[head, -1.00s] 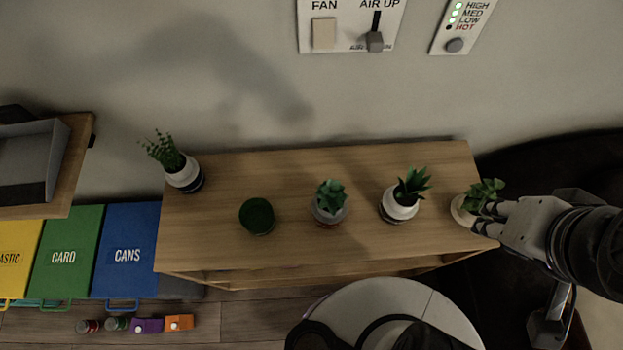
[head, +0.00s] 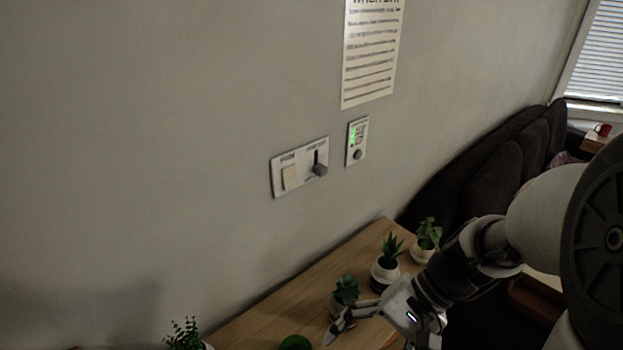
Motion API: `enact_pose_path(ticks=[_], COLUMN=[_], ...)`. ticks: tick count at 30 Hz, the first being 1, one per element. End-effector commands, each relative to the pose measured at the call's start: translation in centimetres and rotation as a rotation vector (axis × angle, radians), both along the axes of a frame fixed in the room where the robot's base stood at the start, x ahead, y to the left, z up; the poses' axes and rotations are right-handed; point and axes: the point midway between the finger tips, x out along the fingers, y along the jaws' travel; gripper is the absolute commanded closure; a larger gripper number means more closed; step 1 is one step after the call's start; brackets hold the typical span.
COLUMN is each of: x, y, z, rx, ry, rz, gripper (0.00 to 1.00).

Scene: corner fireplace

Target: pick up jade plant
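The jade plant seems to be the plant with broad rounded leaves (head: 429,234) in a white pot at the far right end of the wooden shelf top. It stands upright, its pot partly hidden by my arm. My gripper (head: 336,334) is over the front of the shelf, to the left of that plant and apart from it. Its fingers point left and down, close in the picture to the middle succulent (head: 346,290), whose pot they partly cover. I cannot tell whether they touch that pot or how far apart the fingers are.
A spiky plant (head: 391,250) in a white and dark pot stands between the succulent and the rounded-leaf plant. A round green plant (head: 295,343) and a leafy one (head: 184,335) are at the lower edge. A dark sofa (head: 500,160) lies right of the shelf (head: 290,300).

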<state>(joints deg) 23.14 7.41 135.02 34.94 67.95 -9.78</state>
Motion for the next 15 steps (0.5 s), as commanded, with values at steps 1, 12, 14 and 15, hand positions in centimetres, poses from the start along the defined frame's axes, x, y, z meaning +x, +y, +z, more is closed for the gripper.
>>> enact_pose_path(ticks=[1,12,14,15], x=[0.8,7.8,8.6,9.0], y=[-0.2,-4.1,-5.3,-6.1], z=[-0.9,-7.8,-9.5,-10.7], rx=[0.083,0.651,0.736,0.791], ry=[0.062,0.291,0.310,0.319], rz=[-0.073,-0.649,-0.757,-0.829], gripper=[0.25,0.25,0.25,0.25])
